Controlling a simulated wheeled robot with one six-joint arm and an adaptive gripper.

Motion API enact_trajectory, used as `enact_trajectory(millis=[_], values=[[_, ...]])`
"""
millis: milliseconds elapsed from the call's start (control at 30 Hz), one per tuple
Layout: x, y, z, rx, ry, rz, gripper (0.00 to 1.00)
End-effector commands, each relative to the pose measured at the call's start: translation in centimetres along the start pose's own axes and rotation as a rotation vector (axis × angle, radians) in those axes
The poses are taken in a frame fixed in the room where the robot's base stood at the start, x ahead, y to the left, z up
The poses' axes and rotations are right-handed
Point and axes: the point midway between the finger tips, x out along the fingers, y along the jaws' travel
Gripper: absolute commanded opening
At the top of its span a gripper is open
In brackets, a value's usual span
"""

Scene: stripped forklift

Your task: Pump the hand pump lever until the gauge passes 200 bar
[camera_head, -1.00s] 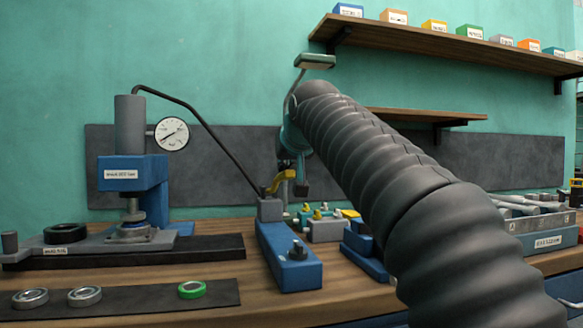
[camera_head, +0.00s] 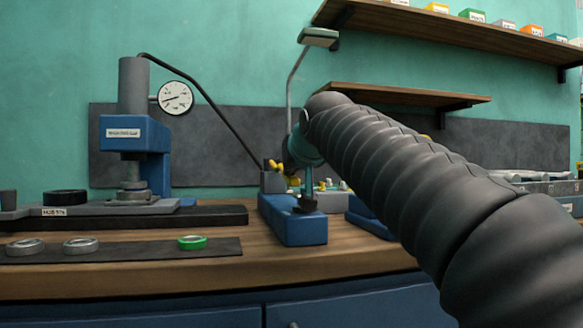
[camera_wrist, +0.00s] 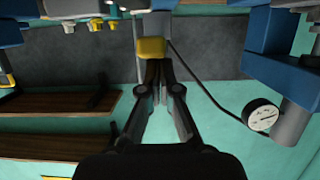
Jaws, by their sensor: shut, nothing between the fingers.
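The blue hand pump (camera_head: 292,228) stands on the bench, with a grey block (camera_head: 272,183) at its rear left. Yellow parts, seemingly the lever (camera_head: 277,167), show above that block, partly behind the end of my arm. In the wrist view my gripper (camera_wrist: 162,70) is shut with nothing between its fingers. Its tips are close to a yellow block (camera_wrist: 152,48), seemingly the lever's end; I cannot tell whether they touch. The round white gauge (camera_head: 175,98) is beside the press column, and also in the wrist view (camera_wrist: 262,115). Its needle points left and slightly down; its numbers are unreadable.
A blue press (camera_head: 135,150) stands left, joined by a black hose (camera_head: 215,110). Rings (camera_head: 80,246) and a green ring (camera_head: 192,242) lie on a dark mat in front. A thin lamp (camera_head: 318,38) and shelves (camera_head: 400,95) are above. My arm covers the bench's right side.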

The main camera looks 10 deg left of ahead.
Motion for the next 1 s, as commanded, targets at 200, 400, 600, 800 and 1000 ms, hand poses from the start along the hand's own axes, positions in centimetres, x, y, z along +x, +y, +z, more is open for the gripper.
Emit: enact_trajectory(millis=[200, 400, 600, 800, 1000], values=[[1.3, 0.1, 1.8, -0.001, -0.044, 0.003, 0.00], [0.5, 0.2, 0.2, -0.001, -0.036, 0.003, 0.00], [-1.4, 0.3, -3.2, 0.000, -0.012, 0.004, 0.00], [-4.3, 0.3, -2.6, 0.000, -0.002, 0.003, 0.00], [-7.9, 0.3, -1.8, 0.001, 0.001, 0.003, 0.00]])
